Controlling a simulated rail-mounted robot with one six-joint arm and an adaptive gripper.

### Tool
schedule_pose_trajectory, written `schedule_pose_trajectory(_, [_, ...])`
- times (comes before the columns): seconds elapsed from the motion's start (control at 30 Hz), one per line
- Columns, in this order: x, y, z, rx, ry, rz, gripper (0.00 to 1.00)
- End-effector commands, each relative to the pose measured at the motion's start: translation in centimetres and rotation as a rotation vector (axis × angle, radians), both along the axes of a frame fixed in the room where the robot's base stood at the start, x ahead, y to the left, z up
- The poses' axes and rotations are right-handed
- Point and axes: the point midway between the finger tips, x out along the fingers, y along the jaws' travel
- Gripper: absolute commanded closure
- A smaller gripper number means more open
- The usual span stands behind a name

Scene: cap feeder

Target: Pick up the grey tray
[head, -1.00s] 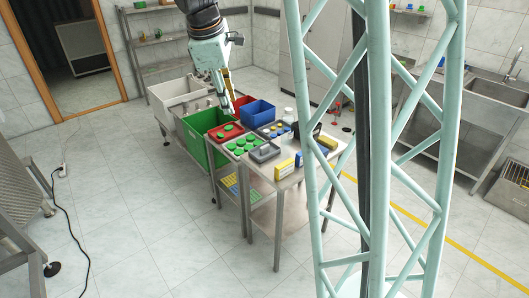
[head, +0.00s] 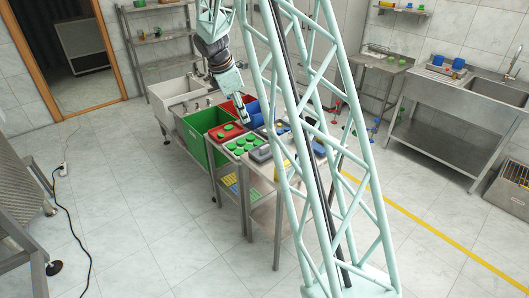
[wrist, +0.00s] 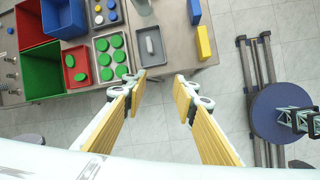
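A small grey tray (wrist: 138,46) lies on the table near its edge in the wrist view, with a lighter elongated mark or piece inside. In the head view the grey tray (head: 261,154) shows at the table's front part, partly behind my column. My gripper (wrist: 160,77) is open and empty, its yellow-padded fingers spread wide. In the wrist picture the tray lies just beyond the fingertips, slightly left of their middle, and is not between them. In the head view my gripper (head: 245,119) hangs above the table; its exact height is hard to tell.
Left of the tray is a light tray of green caps (wrist: 102,37), then a red tray (wrist: 67,53). A green bin (wrist: 29,73) and blue bin (wrist: 84,22) stand farther left. Yellow (wrist: 204,41) and blue (wrist: 194,12) blocks stand right.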

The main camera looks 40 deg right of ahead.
Motion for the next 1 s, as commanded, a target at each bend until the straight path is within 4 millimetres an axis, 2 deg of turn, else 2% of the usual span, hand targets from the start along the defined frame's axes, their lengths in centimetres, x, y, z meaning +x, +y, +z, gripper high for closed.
schedule_pose_trajectory(0.3, [2.5,-4.4,-6.1,-0.022,0.074,0.115,0.74])
schedule_pose_trajectory(0.7, [4.4,-9.2,-13.5,-0.043,0.159,0.252,0.74])
schedule_pose_trajectory(0.83, [4.7,-10.0,-15.0,-0.046,0.176,0.279,0.74])
schedule_pose_trajectory(1.0, [4.8,-10.5,-15.8,-0.049,0.184,0.295,0.74])
